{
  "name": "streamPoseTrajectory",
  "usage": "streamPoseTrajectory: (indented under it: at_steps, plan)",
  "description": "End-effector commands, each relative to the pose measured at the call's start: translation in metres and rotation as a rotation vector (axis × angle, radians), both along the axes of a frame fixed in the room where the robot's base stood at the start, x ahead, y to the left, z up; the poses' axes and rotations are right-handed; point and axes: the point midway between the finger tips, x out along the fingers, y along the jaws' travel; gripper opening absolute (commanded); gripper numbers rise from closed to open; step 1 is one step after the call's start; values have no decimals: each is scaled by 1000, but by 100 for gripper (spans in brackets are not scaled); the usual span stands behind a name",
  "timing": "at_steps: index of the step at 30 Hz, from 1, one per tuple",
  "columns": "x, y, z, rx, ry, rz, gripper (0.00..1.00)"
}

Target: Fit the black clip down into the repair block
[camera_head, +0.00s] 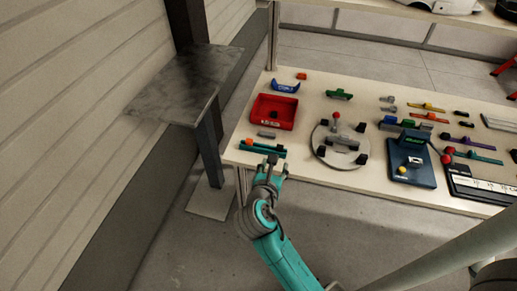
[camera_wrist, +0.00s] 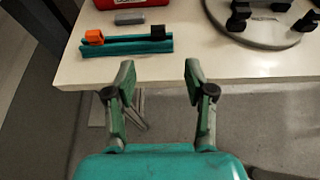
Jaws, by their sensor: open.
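A long teal block (camera_wrist: 125,46), which looks like the repair block, lies near the table's front edge; it also shows in the head view (camera_head: 262,149). A black piece (camera_wrist: 158,32), which looks like the black clip, is at its right end; I cannot tell how deep it sits. An orange clip (camera_wrist: 94,37) is at the left end. My gripper (camera_wrist: 160,72) is open and empty, its fingers apart, short of the block at the table edge. In the head view my gripper (camera_head: 272,166) is just in front of the block's right part.
A grey bar (camera_wrist: 130,18) lies behind the block, with a red tray (camera_head: 273,111) beyond. A round grey plate fixture (camera_head: 325,155) stands to the right. A blue device (camera_head: 412,172) and several coloured clips are farther right. A dark metal stand (camera_head: 190,80) is at left.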

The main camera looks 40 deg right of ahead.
Motion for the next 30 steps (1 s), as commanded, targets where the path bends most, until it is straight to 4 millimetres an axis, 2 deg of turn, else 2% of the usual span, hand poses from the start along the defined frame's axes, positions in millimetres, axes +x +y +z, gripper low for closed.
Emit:
streamPoseTrajectory:
  at_steps: [9,17,24,30]
  plan:
    - [23,-30,-12,-12,13,-6,54]
    - [34,-44,-19,-9,12,-5,54]
    - [52,-68,-24,-10,11,-6,54]
    - [63,-81,-32,-9,11,-3,54]
